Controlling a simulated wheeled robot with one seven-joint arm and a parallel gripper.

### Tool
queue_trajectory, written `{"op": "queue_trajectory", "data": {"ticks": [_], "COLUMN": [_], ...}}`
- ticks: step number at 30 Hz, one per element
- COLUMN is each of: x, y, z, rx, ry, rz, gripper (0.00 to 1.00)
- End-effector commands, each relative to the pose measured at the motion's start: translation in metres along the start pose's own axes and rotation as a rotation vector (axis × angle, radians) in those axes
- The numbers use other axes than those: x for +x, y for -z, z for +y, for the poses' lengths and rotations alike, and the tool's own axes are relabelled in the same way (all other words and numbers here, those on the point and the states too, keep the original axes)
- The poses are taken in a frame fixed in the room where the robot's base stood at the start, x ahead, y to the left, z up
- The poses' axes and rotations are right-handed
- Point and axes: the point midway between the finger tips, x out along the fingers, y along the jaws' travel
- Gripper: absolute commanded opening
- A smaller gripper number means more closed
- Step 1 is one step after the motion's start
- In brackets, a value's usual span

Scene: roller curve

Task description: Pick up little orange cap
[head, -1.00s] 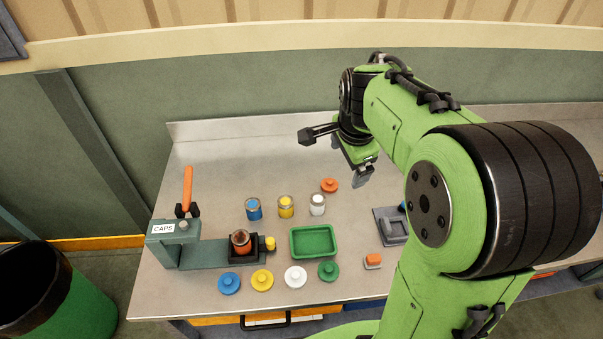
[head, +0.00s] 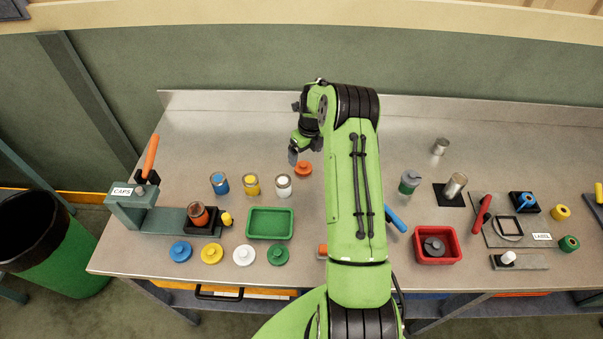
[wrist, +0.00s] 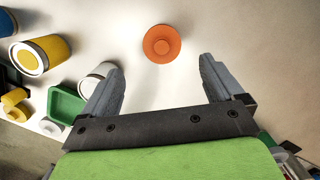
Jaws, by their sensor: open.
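The little orange cap (head: 303,168) lies on the metal table behind the row of jars, a round disc with a raised knob. In the wrist view the orange cap (wrist: 161,44) lies beyond the fingertips, a little left of the midline between them. My gripper (wrist: 158,85) is open and empty, its two grey fingers spread wide. In the head view my gripper (head: 293,154) hangs just left of and slightly behind the cap, partly hidden by my own wrist.
Blue (head: 220,184), yellow (head: 251,185) and white (head: 283,186) jars stand left of the cap. A green tray (head: 270,237) and several coloured caps lie in front. A press labelled CAPS (head: 135,207) stands at left. A red tray (head: 417,258) is at right. The table's back left is clear.

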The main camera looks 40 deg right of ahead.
Motion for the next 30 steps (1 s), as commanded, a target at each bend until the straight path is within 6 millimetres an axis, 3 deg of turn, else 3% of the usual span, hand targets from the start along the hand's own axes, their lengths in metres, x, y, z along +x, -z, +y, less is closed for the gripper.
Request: {"op": "queue_trajectory", "data": {"ticks": [1, 8, 14, 21, 30], "x": [0.016, 0.035, 0.074, 0.074, 0.073], "y": [0.001, 0.0, -0.002, -0.003, -0.003], "z": [0.0, 0.0, -0.001, -0.002, -0.002], "rx": [-0.001, -0.001, -0.002, -0.002, -0.002], "ry": [-0.001, 0.0, 0.0, 0.001, 0.001], "rz": [0.001, 0.0, 0.0, -0.001, -0.001], "gripper": [0.94, 0.94, 0.94, 0.93, 0.47]}}
